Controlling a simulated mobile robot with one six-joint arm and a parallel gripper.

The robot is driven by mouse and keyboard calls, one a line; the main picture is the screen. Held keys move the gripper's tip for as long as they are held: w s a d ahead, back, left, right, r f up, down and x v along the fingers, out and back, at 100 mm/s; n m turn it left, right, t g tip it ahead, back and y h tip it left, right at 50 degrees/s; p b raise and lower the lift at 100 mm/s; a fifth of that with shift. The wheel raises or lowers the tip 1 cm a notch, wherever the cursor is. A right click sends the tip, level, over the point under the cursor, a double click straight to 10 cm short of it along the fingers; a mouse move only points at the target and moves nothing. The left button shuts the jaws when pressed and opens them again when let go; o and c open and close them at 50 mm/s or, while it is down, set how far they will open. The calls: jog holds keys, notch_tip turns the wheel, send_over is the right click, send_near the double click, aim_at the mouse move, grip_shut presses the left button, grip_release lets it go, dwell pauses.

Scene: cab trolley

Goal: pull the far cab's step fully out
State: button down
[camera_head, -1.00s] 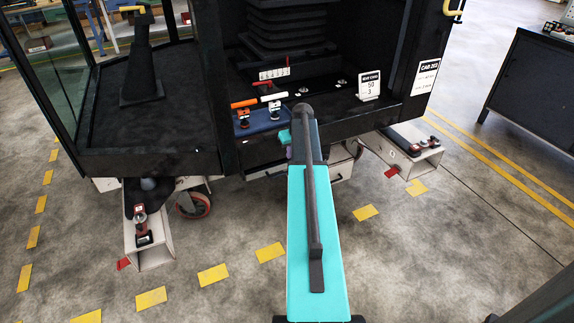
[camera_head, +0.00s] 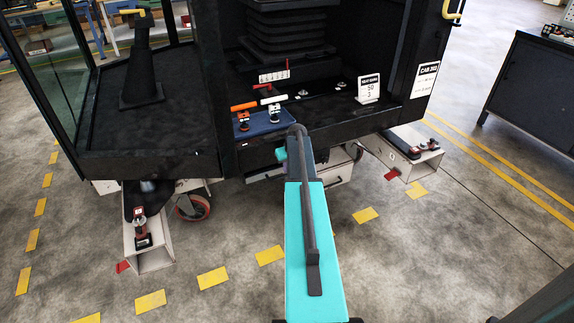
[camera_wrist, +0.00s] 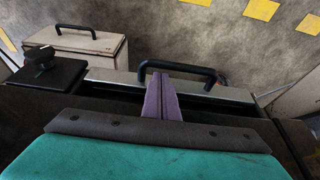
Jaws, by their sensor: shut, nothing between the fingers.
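My gripper is mostly hidden behind my arm in the head view, below the cab's front edge. In the wrist view my gripper (camera_wrist: 161,77) shows as purple fingers, shut and empty. Their tips overlap the black bar handle (camera_wrist: 190,66) on a pale grey panel (camera_wrist: 230,94), apparently the step front. I cannot tell whether they touch it. In the head view a pale front (camera_head: 265,174) shows low under the cab, partly hidden by my arm.
A white box with a black handle (camera_wrist: 105,48) and a black knob (camera_wrist: 40,58) are at the wrist view's left. Pale trolley beams (camera_head: 157,262) (camera_head: 410,168) stick out on both sides. A blue tray (camera_head: 262,124) is on the cab floor. Front floor is clear.

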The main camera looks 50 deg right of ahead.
jog(key=shift+w+f, duration=0.1)
jog(key=shift+f, duration=0.1)
jog(key=s+a, duration=0.4)
jog(key=s, duration=0.6)
jog(key=s+a+b, duration=0.1)
jog(key=s+a, duration=0.3)
jog(key=s, duration=0.7)
jog(key=shift+a, duration=0.25)
jog(key=shift+s, duration=0.1)
jog(key=p+v, duration=0.5)
jog(key=v, duration=0.5)
dwell(0.5)
